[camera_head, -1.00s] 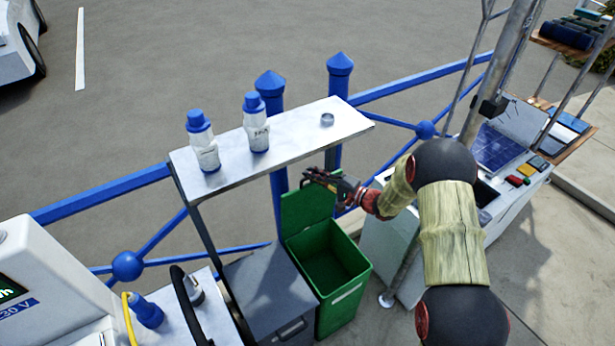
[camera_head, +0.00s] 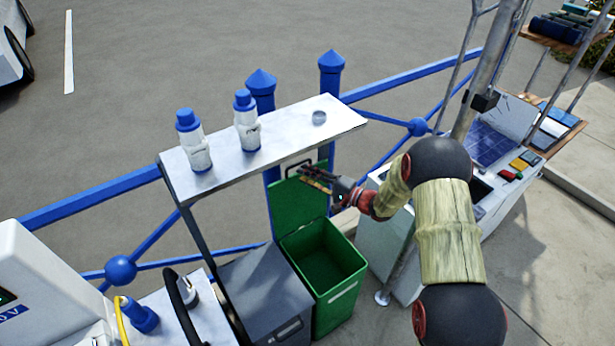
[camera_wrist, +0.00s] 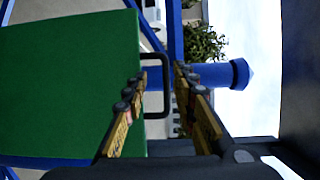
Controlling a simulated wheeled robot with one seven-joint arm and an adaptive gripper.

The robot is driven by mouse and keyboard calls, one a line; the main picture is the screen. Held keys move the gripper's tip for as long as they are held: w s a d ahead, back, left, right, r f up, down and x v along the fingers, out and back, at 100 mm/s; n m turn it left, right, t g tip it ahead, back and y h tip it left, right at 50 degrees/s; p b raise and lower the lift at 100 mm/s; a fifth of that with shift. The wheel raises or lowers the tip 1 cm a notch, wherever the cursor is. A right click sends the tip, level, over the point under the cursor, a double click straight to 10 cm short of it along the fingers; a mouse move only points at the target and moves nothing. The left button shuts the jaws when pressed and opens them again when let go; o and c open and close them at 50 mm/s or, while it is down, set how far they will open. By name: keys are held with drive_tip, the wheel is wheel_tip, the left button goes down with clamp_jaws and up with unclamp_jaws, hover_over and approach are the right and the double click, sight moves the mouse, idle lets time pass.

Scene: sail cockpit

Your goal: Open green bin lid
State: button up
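The green bin (camera_head: 335,300) stands with its top open and its inside visible. Its green lid (camera_head: 292,208) is swung up, roughly upright, at the back edge of the opening. The lid's dark loop handle (camera_head: 300,163) shows at its upper edge. My gripper (camera_head: 313,180) is in front of the lid's upper part, just below the handle in the head view. In the wrist view, the lid (camera_wrist: 65,85) fills the left side, and the handle (camera_wrist: 165,90) shows between the two fingers of my gripper (camera_wrist: 160,72). The fingers are apart; whether either touches the handle is unclear.
A grey bin (camera_head: 262,295) stands directly left of the green one. A white shelf (camera_head: 225,165) with two blue-capped bottles and a small ring overhangs the lid from behind. A blue railing (camera_head: 90,200) runs behind. A white console (camera_head: 385,240) stands to the right.

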drive_tip(key=v, duration=1.2)
idle(0.4)
